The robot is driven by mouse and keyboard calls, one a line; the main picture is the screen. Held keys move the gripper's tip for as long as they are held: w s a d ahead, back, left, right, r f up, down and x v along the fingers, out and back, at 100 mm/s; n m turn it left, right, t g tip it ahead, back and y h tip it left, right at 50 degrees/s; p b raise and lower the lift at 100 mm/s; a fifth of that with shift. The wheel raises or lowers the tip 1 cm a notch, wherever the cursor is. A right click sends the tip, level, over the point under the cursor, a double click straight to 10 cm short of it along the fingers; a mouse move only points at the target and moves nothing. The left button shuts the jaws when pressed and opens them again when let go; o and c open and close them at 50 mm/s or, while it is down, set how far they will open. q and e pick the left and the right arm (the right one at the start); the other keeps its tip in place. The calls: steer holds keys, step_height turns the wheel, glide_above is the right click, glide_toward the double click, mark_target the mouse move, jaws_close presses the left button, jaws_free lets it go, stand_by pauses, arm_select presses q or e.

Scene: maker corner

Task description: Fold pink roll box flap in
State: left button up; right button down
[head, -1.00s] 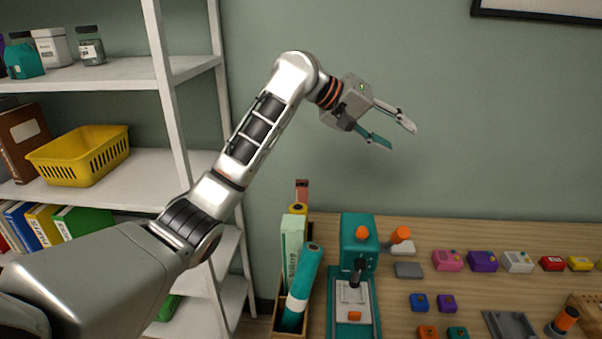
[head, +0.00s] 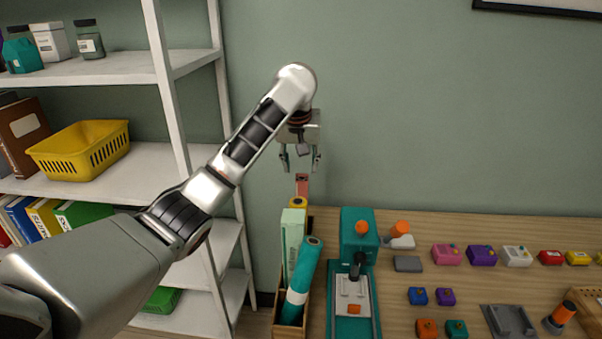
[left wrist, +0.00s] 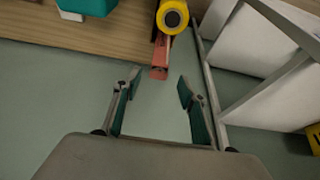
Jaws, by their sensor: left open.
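The pink roll box (head: 302,186) stands upright at the back of the wooden bin, behind a yellow roll (head: 298,203). Only its upper part shows in the head view. In the left wrist view the box (left wrist: 161,57) lies just beyond my fingertips, beside the yellow roll (left wrist: 172,17). I cannot make out how its flap stands. My left gripper (head: 300,164) points down above the pink box, open and empty, apart from it as far as I can tell. Its teal-padded fingers (left wrist: 158,84) are spread in the left wrist view. My right gripper is not in view.
The wooden bin (head: 276,318) also holds a pale green box (head: 292,243) and a teal roll (head: 303,280). A teal press (head: 358,240) stands close to its right. A white shelf unit (head: 185,130) is on the left. The wall is behind.

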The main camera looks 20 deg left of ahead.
mark_target(302, 175)
arm_select(q)
steer(key=x, duration=0.4)
steer(key=shift+w, duration=0.1)
steer(key=shift+f, duration=0.1)
steer(key=c, duration=1.1)
